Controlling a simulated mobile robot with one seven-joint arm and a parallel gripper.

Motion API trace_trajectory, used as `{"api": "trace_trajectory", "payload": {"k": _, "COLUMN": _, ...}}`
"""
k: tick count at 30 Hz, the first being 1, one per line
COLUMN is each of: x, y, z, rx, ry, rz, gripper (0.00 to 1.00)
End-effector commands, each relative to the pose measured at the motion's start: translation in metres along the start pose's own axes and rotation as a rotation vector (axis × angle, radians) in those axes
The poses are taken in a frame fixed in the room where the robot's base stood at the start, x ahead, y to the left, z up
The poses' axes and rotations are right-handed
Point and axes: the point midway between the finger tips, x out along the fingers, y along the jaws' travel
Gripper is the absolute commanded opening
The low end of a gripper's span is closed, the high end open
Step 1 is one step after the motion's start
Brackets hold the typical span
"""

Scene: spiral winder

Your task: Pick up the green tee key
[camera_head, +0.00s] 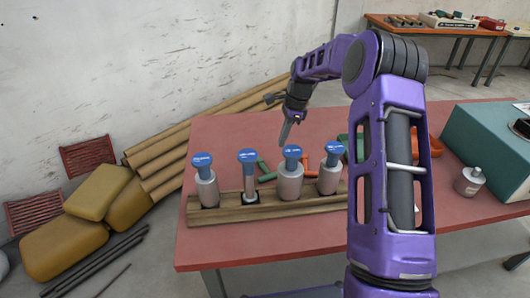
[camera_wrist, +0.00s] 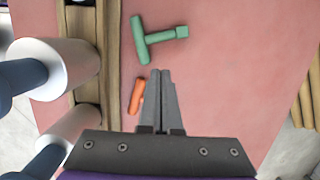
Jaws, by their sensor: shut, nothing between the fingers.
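A green tee key (camera_head: 265,171) lies on the red table behind the wooden rack, partly hidden by the blue-capped pieces in the head view. In the wrist view the green tee key (camera_wrist: 155,38) shows whole, its crossbar toward the rack and its stem pointing right. My gripper (camera_head: 284,143) hangs above the table, pointing down, behind the rack. In the wrist view my gripper (camera_wrist: 162,72) has its fingers together and empty, with the key ahead of the tips and apart from them.
The wooden rack (camera_head: 230,214) holds several blue-capped cylinders close to the key. An orange piece (camera_wrist: 135,95) lies beside the rack near my fingers. Another green piece (camera_head: 344,141) lies further right. A teal box (camera_head: 480,145) stands at the right. The table's far left is clear.

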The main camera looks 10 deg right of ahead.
Motion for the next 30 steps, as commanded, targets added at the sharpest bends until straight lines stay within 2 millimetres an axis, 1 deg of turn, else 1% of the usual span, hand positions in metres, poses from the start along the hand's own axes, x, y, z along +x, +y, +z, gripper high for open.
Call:
{"api": "trace_trajectory", "payload": {"k": 1, "x": 0.003, "y": 0.004, "z": 0.0, "rx": 0.014, "ry": -0.017, "rz": 0.018, "gripper": 0.0}}
{"api": "trace_trajectory", "payload": {"k": 5, "x": 0.016, "y": 0.007, "z": 0.001, "rx": 0.023, "ry": -0.027, "rz": 0.031, "gripper": 0.0}}
{"api": "trace_trajectory", "payload": {"k": 12, "x": 0.06, "y": 0.008, "z": 0.002, "rx": 0.02, "ry": -0.026, "rz": 0.029, "gripper": 0.0}}
{"api": "trace_trajectory", "payload": {"k": 18, "x": 0.089, "y": 0.008, "z": 0.003, "rx": 0.019, "ry": -0.025, "rz": 0.028, "gripper": 0.0}}
{"api": "trace_trajectory", "payload": {"k": 24, "x": 0.101, "y": 0.008, "z": 0.003, "rx": 0.019, "ry": -0.023, "rz": 0.025, "gripper": 0.0}}
{"api": "trace_trajectory", "payload": {"k": 30, "x": 0.102, "y": 0.007, "z": 0.004, "rx": 0.018, "ry": -0.023, "rz": 0.024, "gripper": 0.0}}
